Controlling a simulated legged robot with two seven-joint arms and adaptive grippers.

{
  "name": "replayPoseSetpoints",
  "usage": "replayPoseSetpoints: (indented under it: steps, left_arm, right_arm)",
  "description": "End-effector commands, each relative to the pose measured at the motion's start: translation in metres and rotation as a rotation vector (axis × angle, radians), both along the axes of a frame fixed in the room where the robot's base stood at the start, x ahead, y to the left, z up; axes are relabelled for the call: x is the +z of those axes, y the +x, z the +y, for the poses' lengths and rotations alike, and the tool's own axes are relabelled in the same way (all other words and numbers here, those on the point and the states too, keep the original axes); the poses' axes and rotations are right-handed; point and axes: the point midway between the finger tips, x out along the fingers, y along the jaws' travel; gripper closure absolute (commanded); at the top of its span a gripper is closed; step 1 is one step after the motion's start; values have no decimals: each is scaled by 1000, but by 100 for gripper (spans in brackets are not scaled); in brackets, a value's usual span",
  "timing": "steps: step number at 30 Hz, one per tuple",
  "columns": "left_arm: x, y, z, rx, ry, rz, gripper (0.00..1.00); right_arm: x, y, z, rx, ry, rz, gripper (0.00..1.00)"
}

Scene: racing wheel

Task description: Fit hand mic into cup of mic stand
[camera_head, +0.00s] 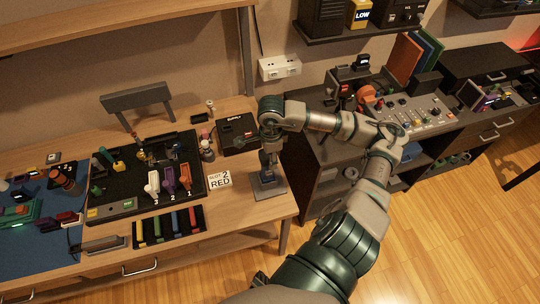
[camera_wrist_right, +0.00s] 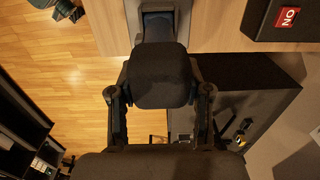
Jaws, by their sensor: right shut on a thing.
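The mic stand (camera_head: 267,184), with a blue-grey base, stands at the right end of the wooden bench in the head view. My right gripper (camera_head: 269,147) points down directly over it, largely hiding its upper part. In the right wrist view the right gripper (camera_wrist_right: 161,98) has its fingers on either side of a dark, rounded block, which looks like the hand mic (camera_wrist_right: 160,72). The stand (camera_wrist_right: 158,27) shows just beyond it. I cannot tell whether the mic is seated in the cup or only above it. My left gripper is not in view.
A black box (camera_head: 237,132) stands close to the left of the gripper. A "SLOT 2 RED" card (camera_head: 219,181) and a black tool tray (camera_head: 135,200) lie further left on the bench. A dark cabinet (camera_head: 312,185) stands just right of the bench.

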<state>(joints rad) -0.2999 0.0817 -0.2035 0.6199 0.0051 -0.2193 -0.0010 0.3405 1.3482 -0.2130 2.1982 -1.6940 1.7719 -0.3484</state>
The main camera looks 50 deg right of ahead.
Motion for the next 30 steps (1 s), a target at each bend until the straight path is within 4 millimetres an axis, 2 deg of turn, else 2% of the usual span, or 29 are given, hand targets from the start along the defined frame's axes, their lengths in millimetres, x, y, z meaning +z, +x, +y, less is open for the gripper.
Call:
replayPoseSetpoints:
  steps: [5, 6, 8, 9, 20, 23, 30]
  left_arm:
    - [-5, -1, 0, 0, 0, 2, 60]
    - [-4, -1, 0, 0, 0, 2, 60]
    - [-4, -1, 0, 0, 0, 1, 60]
    - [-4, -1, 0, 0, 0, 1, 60]
    - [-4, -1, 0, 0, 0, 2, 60]
    - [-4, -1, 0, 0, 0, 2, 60]
    - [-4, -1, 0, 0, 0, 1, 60]
  right_arm:
    - [-5, 0, 0, 0, 0, 0, 100]
    - [-4, 0, 0, 0, 0, 0, 41]
    - [-4, 0, 0, 0, 0, -1, 26]
    - [-3, 0, 0, 0, 0, -1, 22]
    - [0, 1, 0, 0, 1, -2, 22]
    - [11, 1, 0, -1, 0, -5, 22]
    - [65, 1, 0, 1, 2, -10, 22]
